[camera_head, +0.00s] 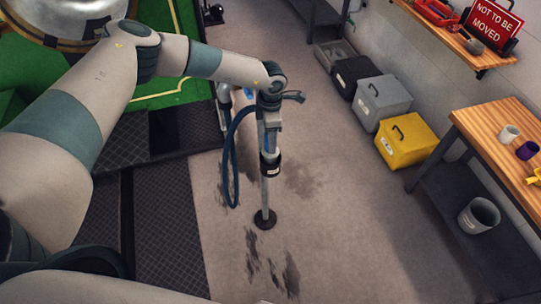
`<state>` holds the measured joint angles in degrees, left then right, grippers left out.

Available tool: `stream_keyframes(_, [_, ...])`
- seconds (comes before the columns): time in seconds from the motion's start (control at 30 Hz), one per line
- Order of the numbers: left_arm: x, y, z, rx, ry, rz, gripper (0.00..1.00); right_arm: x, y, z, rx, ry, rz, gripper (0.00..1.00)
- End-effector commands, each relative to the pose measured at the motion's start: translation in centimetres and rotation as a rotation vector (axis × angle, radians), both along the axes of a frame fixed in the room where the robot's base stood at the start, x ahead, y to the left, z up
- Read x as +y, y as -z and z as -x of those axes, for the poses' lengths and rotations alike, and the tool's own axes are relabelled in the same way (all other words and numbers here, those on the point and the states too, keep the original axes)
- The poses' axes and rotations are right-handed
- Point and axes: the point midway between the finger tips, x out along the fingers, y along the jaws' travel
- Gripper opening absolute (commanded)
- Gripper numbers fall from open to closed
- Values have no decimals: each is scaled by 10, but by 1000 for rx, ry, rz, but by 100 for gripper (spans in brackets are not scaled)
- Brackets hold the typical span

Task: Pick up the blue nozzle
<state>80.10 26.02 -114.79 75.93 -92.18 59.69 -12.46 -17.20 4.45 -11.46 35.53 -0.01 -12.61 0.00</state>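A slim stand (264,195) with a round dark base stands upright on the concrete floor near the picture's middle. A black labelled collar is at its upper part. The blue nozzle (269,143) appears upright just above this collar, with a dark blue hose (232,160) looping down on its left. My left arm reaches in from the left, and its wrist is directly above the nozzle. My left gripper (271,121) points down at the nozzle's top. Its fingers are mostly hidden, so I cannot tell whether they grip it. My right gripper is out of view.
Yellow (408,142), grey (382,98) and black (357,72) boxes stand along the right wall. A wooden workbench (487,130) with cups is at right, a bucket (479,216) below. Floor right of the stand is clear.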

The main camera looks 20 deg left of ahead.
Motion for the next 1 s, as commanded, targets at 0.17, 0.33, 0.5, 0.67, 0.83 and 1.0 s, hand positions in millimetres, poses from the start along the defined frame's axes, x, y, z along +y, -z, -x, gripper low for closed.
stream_keyframes(0.17, [0,0,0,0,0,0,53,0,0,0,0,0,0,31])
stream_keyframes(0.33, [0,0,0,0,0,0,53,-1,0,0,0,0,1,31])
stream_keyframes(0.5, [0,0,0,0,0,0,15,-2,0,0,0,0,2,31])
stream_keyframes(0.67, [0,0,0,0,0,0,0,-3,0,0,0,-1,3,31])
stream_keyframes(0.83, [0,0,0,0,0,0,0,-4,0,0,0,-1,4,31])
stream_keyframes(1.0, [0,0,0,0,0,0,0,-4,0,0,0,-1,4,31])
